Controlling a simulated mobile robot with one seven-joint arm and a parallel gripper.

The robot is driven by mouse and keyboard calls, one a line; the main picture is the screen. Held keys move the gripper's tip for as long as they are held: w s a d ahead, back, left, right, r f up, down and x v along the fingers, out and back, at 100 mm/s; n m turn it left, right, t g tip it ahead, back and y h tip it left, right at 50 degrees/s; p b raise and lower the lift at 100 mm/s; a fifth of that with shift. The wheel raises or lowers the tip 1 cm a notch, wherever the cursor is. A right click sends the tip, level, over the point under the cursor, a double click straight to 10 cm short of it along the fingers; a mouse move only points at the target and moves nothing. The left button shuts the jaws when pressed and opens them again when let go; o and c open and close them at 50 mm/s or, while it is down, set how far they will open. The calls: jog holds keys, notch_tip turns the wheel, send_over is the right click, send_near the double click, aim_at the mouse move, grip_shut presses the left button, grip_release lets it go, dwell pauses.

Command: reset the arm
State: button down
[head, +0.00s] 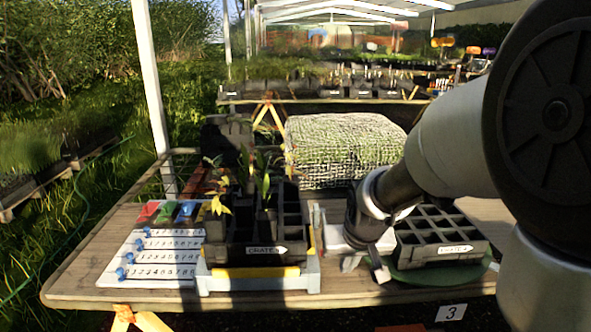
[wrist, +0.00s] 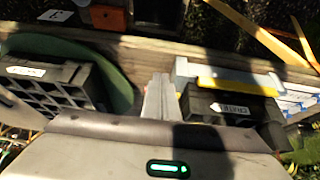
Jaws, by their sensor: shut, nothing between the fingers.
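My arm comes in from the right of the head view and reaches down over the wooden table. My gripper (head: 381,270) is at its end, low between the two black crates. It is shut and empty; the closed fingers also show in the wrist view (wrist: 158,92). The left black crate (head: 262,248) holds several seedlings and sits in a pale stand with yellow parts. The right black crate (head: 440,250) has empty cells and rests on a green round mat (head: 478,272). My arm hides part of the space behind the gripper.
A white number board (head: 150,262) with blue sliders lies at the table's left, with red, green and blue pieces behind it. A pale tray (head: 340,238) stands between the crates. A mesh-covered block (head: 345,150) stands behind. The table's front edge (head: 150,300) is close.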

jog(key=s+r, duration=0.6)
jog(key=s, duration=0.4)
jog(key=s+r, duration=0.6)
jog(key=s, duration=0.4)
notch_tip(320, 180, up, 21)
jog(key=s+p, duration=0.1)
jog(key=p, duration=2.1)
jog(key=shift+r, duration=0.2)
